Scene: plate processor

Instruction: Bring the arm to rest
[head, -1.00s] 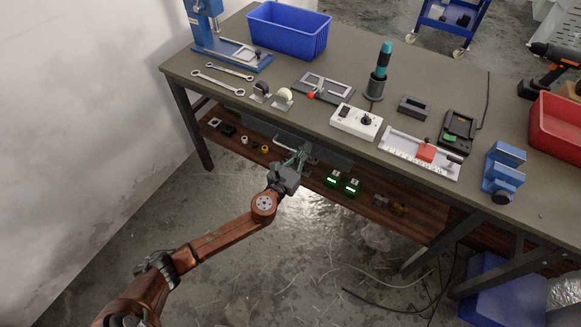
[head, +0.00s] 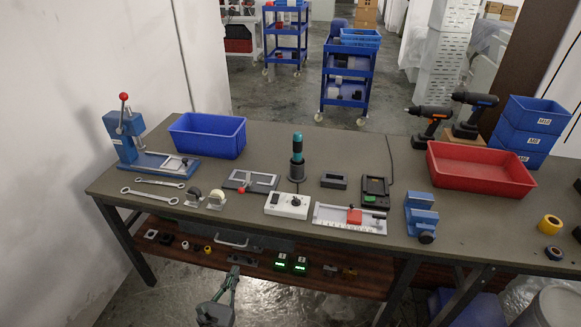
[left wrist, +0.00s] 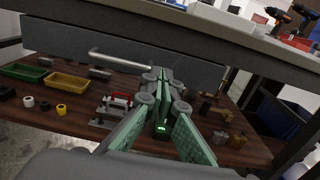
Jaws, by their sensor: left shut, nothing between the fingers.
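My left gripper (head: 233,276) shows at the bottom of the head view, in front of the table's lower shelf. Its green fingers are shut with nothing between them. In the left wrist view the fingers (left wrist: 160,90) point toward the space over the lower shelf, under the tabletop, with the grey drawer (left wrist: 110,48) and its bar handle beyond them. Most of my left arm is below the head view's edge. My right gripper shows in neither view.
The workbench (head: 330,150) holds a blue bin (head: 207,135), a press (head: 125,135), a red tray (head: 478,170) and a blue vise (head: 421,213). The lower wooden shelf (head: 340,284) bears small parts, including green-lit devices (head: 290,263). Floor in front is clear.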

